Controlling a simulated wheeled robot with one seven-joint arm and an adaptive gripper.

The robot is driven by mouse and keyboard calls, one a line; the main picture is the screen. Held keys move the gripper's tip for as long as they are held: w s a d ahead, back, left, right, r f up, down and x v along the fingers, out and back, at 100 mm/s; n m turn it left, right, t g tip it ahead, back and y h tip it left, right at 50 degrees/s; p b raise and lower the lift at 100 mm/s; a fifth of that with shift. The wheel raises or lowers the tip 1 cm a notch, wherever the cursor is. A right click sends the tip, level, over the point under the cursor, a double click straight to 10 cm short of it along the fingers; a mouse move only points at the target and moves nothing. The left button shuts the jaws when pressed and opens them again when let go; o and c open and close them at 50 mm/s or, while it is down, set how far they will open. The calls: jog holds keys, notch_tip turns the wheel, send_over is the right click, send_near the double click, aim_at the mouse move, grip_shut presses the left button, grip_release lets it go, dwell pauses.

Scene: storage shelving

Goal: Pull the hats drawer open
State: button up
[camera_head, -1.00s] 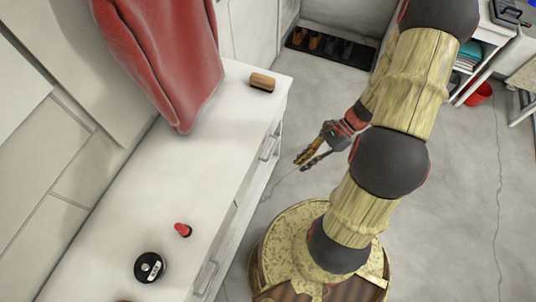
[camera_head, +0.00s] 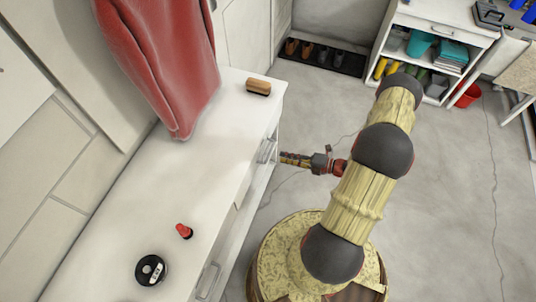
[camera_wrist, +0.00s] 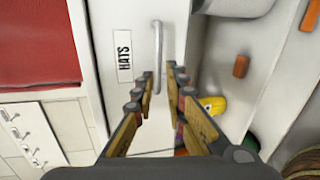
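The hats drawer (camera_wrist: 115,18) is a white front with a black-lettered HATS label (camera_wrist: 124,57) in the wrist view. Its silver bar handle (camera_wrist: 157,45) is beside the label and also shows in the head view (camera_head: 268,150) on the side of the white cabinet. The drawer looks shut. My gripper (camera_wrist: 160,75) is open, with a finger on each side of the handle's lower end in the wrist picture. I cannot tell whether they touch it. In the head view my gripper (camera_head: 284,158) points left at the handle, close to the cabinet front.
The white cabinet top (camera_head: 130,205) holds a brush (camera_head: 258,87), a small red item (camera_head: 184,231) and a round black item (camera_head: 152,270). A red garment (camera_head: 165,65) hangs above it. Another handle (camera_head: 208,281) is nearer. The floor (camera_head: 430,200) to the right is clear.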

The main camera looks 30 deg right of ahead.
aim_at(270, 152)
jog(key=shift+m, duration=0.4)
jog(key=b+x, duration=0.1)
jog(key=x, duration=0.6)
jog(key=shift+w+a+b, duration=0.3)
jog(key=shift+b, duration=0.1)
jog(key=shift+c, duration=0.5)
grip_shut()
jog(key=shift+s+d, duration=0.1)
jog(key=f+v, duration=0.2)
jog(key=v, duration=0.9)
jog(key=s+f+p+v, duration=0.1)
jog(key=f+v, duration=0.2)
jog(key=v, duration=0.9)
jog(key=shift+d, duration=0.35)
